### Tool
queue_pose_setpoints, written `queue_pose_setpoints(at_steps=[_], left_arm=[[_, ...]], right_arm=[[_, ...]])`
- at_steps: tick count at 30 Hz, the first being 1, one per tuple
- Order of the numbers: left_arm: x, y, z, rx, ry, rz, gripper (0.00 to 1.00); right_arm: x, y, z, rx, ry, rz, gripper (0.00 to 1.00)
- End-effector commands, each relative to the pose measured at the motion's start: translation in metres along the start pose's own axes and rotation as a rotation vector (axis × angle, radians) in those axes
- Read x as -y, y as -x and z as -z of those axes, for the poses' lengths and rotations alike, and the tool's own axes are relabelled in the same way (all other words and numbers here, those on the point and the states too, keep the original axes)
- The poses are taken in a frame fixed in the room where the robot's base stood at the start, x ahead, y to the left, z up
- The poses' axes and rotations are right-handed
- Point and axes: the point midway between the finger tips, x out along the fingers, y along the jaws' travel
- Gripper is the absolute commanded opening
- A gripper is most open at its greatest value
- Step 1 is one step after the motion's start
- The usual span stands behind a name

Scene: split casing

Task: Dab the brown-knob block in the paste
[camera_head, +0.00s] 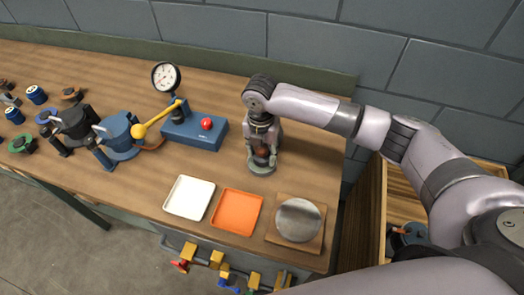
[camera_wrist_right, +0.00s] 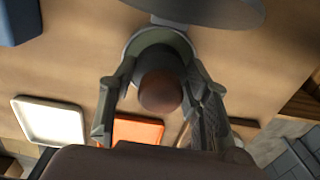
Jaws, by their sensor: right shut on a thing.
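My right gripper (camera_head: 262,155) points down over the bench, behind the orange tray. It is shut on the brown-knob block; the round brown knob (camera_wrist_right: 160,92) sits between the two fingers in the right wrist view. In the head view, a grey-green rounded part (camera_head: 262,168) shows low at the fingers; I cannot tell whether it touches the bench. A round grey plate (camera_head: 298,220) lies on a square wooden board (camera_head: 284,246) at the front right. I cannot tell which surface carries the paste. My left gripper is not in view.
A white tray (camera_head: 189,197) and an orange tray (camera_head: 237,211) lie along the front. A blue box with a red button (camera_head: 207,124), a gauge (camera_head: 166,76) and a yellow-handled lever (camera_head: 138,131) stand left. A wooden crate (camera_head: 376,205) is at the right. Several small parts lie far left.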

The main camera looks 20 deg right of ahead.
Motion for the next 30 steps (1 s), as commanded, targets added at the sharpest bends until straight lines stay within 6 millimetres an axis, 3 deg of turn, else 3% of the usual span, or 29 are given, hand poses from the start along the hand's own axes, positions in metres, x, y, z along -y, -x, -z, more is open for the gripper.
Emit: queue_pose_setpoints(at_steps=[30], left_arm=[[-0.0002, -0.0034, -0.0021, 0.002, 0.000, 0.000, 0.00]], right_arm=[[-0.0006, -0.0091, 0.0001, 0.000, 0.000, -0.001, 0.18]])
